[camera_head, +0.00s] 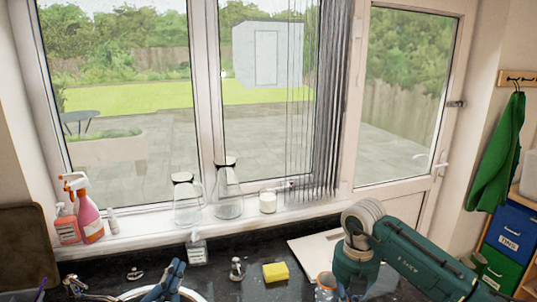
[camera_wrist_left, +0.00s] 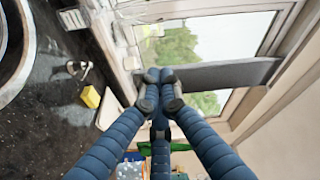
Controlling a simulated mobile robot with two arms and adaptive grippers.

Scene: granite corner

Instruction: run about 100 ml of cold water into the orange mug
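My left gripper (camera_head: 177,267) shows at the bottom edge of the head view, over the sink's rim (camera_head: 133,295). In the left wrist view its blue fingers (camera_wrist_left: 160,76) come together at the tips, with nothing seen between them. Chrome fittings stand on the dark counter: one small upright fitting (camera_head: 237,269), a low one (camera_head: 135,273) and one at the lower left (camera_head: 75,286). I cannot tell which works cold water. No orange mug can be made out in either view. My right arm's teal links cross the lower right of the head view; its gripper is out of view.
A yellow sponge (camera_head: 276,272) lies on the counter, beside a pale board (camera_head: 312,250). A jar with an orange rim (camera_head: 325,287) is near my right arm. A labelled bottle (camera_head: 197,248) stands behind the sink. Spray bottles (camera_head: 89,214), glass jugs (camera_head: 187,205) and a white candle-like jar (camera_head: 267,201) line the sill.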

